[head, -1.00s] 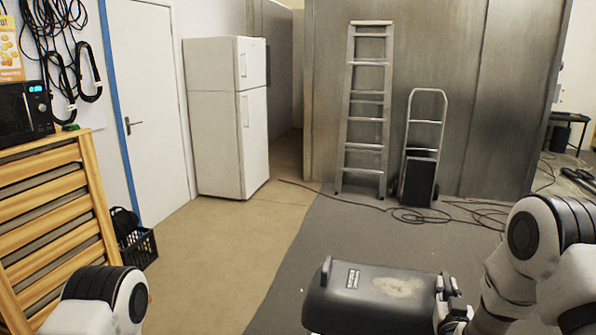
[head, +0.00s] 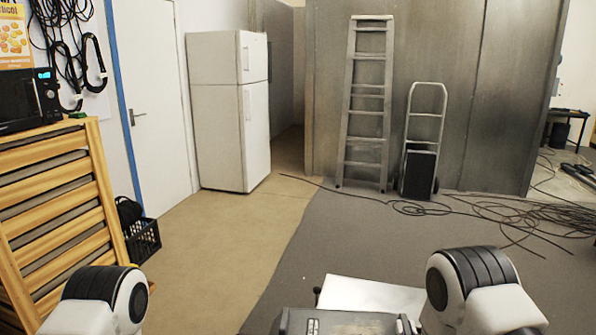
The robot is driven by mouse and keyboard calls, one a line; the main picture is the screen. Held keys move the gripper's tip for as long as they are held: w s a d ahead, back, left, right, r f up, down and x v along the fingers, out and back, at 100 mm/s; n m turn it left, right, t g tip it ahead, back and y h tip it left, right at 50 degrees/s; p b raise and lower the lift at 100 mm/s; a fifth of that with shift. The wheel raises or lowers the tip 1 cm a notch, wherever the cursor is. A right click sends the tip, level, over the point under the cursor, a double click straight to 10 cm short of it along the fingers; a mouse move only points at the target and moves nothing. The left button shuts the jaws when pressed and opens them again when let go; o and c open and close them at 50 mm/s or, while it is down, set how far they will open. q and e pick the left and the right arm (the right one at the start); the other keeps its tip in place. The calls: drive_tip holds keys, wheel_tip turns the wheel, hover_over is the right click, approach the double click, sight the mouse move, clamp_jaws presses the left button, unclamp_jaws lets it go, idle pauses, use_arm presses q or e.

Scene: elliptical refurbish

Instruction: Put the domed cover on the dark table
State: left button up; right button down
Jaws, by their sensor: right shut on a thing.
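The domed cover (head: 345,323), dark grey with a small label, shows only as its top strip at the bottom edge of the head view. My right gripper (head: 405,325) is at the cover's right end, shut on it; the fingers are mostly cut off by the frame. A dark table (head: 572,113) stands far off at the right edge, partly out of frame. Of my left arm only a link shows at lower left; its gripper is out of view.
A white flat surface (head: 370,295) lies just beyond the cover. A slatted wooden unit (head: 60,215) with a microwave (head: 20,105) stands at left. A fridge (head: 230,110), ladder (head: 365,105) and hand truck (head: 420,150) stand behind. Cables (head: 520,212) lie on the grey floor.

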drive_tip(key=shift+n+y, duration=0.6)
drive_tip(key=shift+y, duration=0.3)
drive_tip(key=a+f, duration=0.1)
drive_tip(key=s+a+f+b, duration=0.1)
drive_tip(key=a, duration=0.1)
drive_tip(key=s+a+f, duration=0.1)
drive_tip(key=a+f, duration=0.1)
drive_tip(key=shift+s, duration=0.15)
drive_tip(key=s+r, duration=0.4)
drive_tip(key=shift+s+r, duration=0.1)
drive_tip(key=shift+s, duration=0.3)
use_arm(q)
wheel_tip(320, 180, down, 2)
drive_tip(key=shift+w+f, duration=0.1)
